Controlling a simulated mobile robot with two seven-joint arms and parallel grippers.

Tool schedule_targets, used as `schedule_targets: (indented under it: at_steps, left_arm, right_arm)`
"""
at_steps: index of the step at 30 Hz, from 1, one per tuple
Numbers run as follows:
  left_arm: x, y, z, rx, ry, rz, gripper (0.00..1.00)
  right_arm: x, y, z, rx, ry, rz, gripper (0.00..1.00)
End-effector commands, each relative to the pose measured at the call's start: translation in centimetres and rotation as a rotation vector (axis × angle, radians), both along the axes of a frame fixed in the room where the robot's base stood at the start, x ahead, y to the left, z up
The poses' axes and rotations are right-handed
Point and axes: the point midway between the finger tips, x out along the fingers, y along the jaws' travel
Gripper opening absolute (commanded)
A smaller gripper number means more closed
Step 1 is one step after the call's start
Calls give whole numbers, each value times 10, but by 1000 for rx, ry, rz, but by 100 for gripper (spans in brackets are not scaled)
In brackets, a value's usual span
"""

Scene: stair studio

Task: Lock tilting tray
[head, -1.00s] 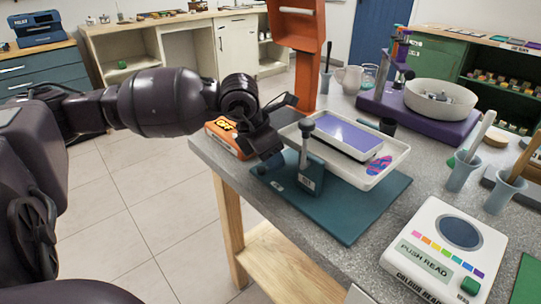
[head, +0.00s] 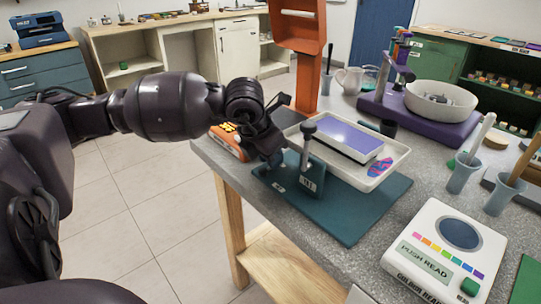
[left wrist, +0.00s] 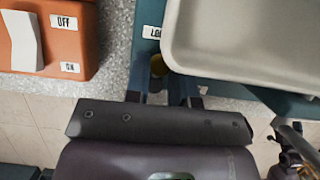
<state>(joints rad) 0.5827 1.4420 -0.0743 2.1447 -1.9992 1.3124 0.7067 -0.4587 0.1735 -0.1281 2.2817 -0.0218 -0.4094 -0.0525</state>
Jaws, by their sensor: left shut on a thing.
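The white tilting tray (head: 372,183) sits above a teal base plate (head: 345,226), with a purple-topped slab (head: 345,137) and a pink-and-blue patch in it. I cannot tell if it is level. A black-knobbed post (head: 308,130) and a small labelled teal bracket (head: 313,178) stand at its near side. My left gripper (head: 273,150) is low beside the tray's left end. In the left wrist view, its fingers (left wrist: 163,92) straddle a small yellowish knob (left wrist: 158,65) below a partly hidden label beginning "LO" and are shut on it. The tray's corner (left wrist: 235,60) hangs above right. My right gripper is out of view.
An orange box (head: 230,140) with an OFF/ON switch (left wrist: 24,42) is close to my left gripper. An orange upright (head: 312,60) stands behind the tray. A white "PUSH READ" device (head: 430,225) sits at front right, cups and a purple-based bowl stand (head: 425,120) farther right.

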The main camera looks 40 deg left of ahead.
Motion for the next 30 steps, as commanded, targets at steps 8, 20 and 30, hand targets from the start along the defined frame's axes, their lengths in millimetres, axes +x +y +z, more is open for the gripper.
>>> schedule_targets:
  at_steps: [8, 20, 30]
  left_arm:
    - [0, 0, -1, 0, 1, 0, 34]
    - [0, 0, 2, 0, -1, -1, 48]
    - [-18, 1, 51, 2, -11, -2, 48]
  right_arm:
    - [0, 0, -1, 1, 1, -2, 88]
    - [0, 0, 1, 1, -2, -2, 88]
    - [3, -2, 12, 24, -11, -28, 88]
